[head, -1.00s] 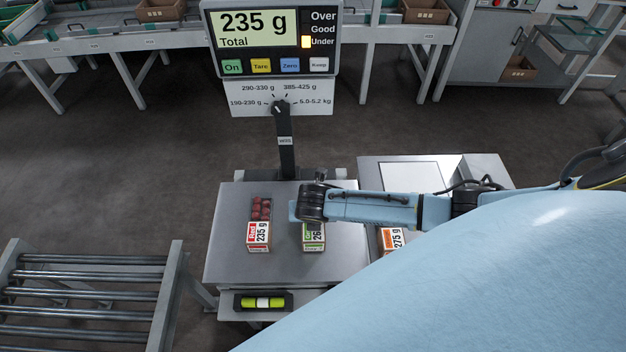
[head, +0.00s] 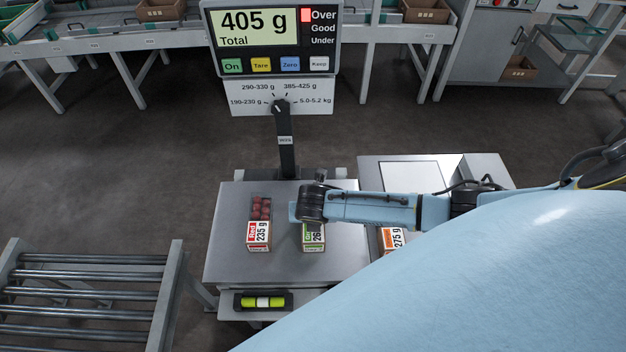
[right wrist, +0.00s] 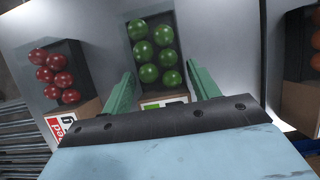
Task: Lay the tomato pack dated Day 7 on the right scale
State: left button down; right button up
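A pack of green tomatoes with a green-edged label (head: 314,238) lies on the steel scale plate (head: 225,270); its weight is partly hidden, starting "26". A pack with an orange-edged label (head: 390,240), reading 275 g, lies to the right, partly hidden by my arm. I cannot read any day mark. My left gripper is out of view.
The scale display (head: 258,22) reads 405 g with its red Over lamp lit. A second steel unit (head: 485,165) stands right of the plate, partly behind my arm. A roller conveyor (head: 80,290) is at the lower left. The plate's left front is bare.

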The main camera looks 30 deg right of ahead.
jog(key=o, duration=0.4)
jog(key=shift+s, duration=0.1)
jog(key=p+v, duration=0.3)
jog(key=v, duration=1)
jog(key=shift+r+p, duration=0.25)
jog(key=shift+p, duration=0.05)
